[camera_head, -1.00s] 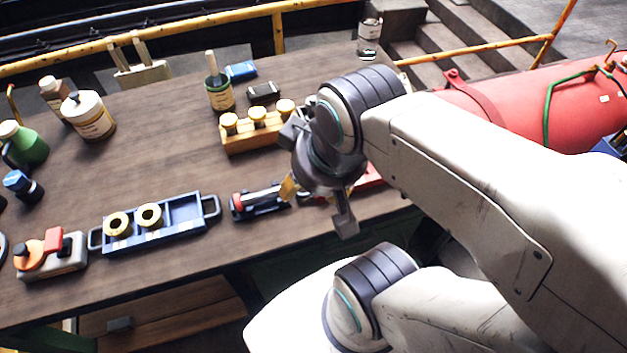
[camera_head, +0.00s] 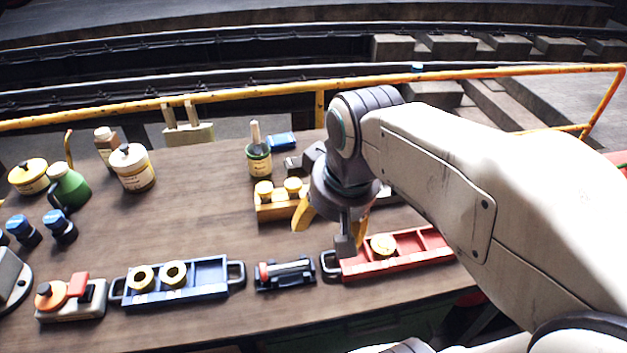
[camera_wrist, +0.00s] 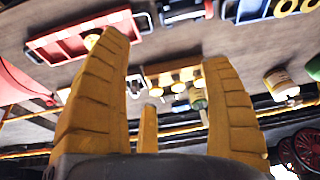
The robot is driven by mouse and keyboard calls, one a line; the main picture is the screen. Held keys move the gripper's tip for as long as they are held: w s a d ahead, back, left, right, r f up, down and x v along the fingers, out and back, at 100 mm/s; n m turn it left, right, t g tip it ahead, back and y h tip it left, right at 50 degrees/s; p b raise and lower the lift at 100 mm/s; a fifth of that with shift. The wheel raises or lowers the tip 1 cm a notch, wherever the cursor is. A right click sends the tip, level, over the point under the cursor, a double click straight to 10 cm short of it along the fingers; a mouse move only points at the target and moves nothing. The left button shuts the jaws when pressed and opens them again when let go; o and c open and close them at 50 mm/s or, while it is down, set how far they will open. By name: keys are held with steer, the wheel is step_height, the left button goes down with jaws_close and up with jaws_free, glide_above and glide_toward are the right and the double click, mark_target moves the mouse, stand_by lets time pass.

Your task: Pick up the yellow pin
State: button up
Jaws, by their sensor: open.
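A wooden block (camera_head: 275,211) on the table holds round yellow-topped pieces in a row; one yellow pin (camera_head: 264,189) shows at its left end. My arm hides part of the block's right side. In the wrist view the block's yellow tops (camera_wrist: 178,87) show between and beyond my fingers. A round yellow piece (camera_head: 383,244) sits in the red tray (camera_head: 420,250). My gripper (camera_head: 333,222) is open with nothing between its yellow fingers. In the head view it hangs above the table, in front of the block and by the red tray's left end.
A blue tray (camera_head: 208,277) with two pale rings stands left of a small dark fixture (camera_head: 285,274). A green pot with a brush (camera_head: 258,160) and a blue box (camera_head: 281,141) stand behind the block. Bottles and cans crowd the table's left side; its left middle is clear.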

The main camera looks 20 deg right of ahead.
steer(key=w+d+m+g, duration=0.1)
steer(key=w+d+m, duration=0.1)
steer(key=w, duration=0.7)
steer(key=w+d+f+m+g, duration=0.1)
steer(key=w+d+f, duration=0.1)
steer(key=w+f, duration=0.2)
steer(key=w+d+f+m+b, duration=0.1)
steer(key=w+d+f+m, duration=0.1)
steer(key=w, duration=0.5)
steer(key=w+d+f+m+g+b, duration=0.1)
steer(key=w+d+f+m, duration=0.1)
steer(key=w+d+f, duration=0.2)
steer(key=shift+w+d+f+g, duration=0.1)
steer(key=shift+w+f+g, duration=0.05)
steer(key=shift+w+f, duration=0.6)
steer(key=shift+w+f+g, duration=0.15)
steer(key=shift+w+f, duration=0.4)
steer(key=shift+f, duration=0.3)
steer(key=shift+w+d+f, duration=0.15)
steer(key=shift+w+f, duration=0.05)
steer(key=shift+f, duration=0.45)
steer(key=shift+f+p, duration=0.4)
steer(key=shift+f, duration=3)
steer(key=shift+c, duration=0.2)
steer(key=shift+r, duration=0.1)
jaws_close()
steer(key=shift+w, duration=0.1)
